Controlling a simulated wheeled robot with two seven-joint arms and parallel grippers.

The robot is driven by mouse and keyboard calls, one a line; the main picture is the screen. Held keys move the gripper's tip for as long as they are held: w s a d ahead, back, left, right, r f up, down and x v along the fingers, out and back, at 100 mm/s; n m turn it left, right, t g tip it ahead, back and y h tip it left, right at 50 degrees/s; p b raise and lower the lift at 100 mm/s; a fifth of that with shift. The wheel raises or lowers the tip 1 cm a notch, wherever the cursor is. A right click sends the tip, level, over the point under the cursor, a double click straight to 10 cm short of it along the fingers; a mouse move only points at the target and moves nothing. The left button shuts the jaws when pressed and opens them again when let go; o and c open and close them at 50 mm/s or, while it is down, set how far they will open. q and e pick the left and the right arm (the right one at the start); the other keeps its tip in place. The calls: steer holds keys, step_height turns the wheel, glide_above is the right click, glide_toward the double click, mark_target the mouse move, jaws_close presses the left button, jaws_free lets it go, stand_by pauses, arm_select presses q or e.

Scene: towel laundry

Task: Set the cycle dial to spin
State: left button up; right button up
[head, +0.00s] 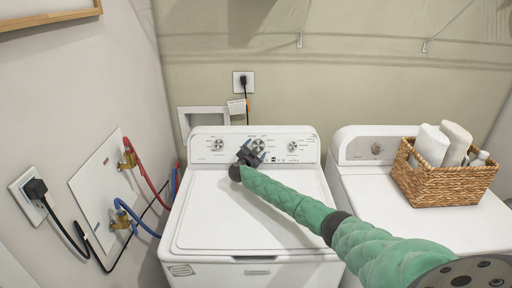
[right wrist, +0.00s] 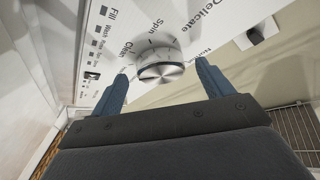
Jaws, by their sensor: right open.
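The cycle dial (head: 258,145) is the middle knob on the white washer's control panel (head: 235,141). In the right wrist view, the round silver dial (right wrist: 160,66) sits among printed labels that read Spin, Clean, Delicate and Normal. I cannot tell which label it points to. My right gripper (head: 251,153) is at the panel, in front of the dial. In the right wrist view, its blue fingers (right wrist: 161,72) are open, one on each side of the dial, with visible gaps between them and the knob. My left gripper is in neither view.
Other knobs (head: 218,145) (head: 293,146) flank the dial. The washer's closed lid (head: 235,215) is clear apart from my arm above it. Hoses (head: 145,170) and a wall stand at left.

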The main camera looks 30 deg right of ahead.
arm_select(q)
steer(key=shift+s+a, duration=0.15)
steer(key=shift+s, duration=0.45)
arm_select(e)
steer(key=shift+w+d, duration=0.35)
steer(key=shift+d, duration=0.15)
steer(key=c, duration=1)
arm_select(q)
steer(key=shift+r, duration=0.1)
arm_select(e)
steer(key=shift+a+m, duration=0.1)
steer(key=shift+m, duration=0.3)
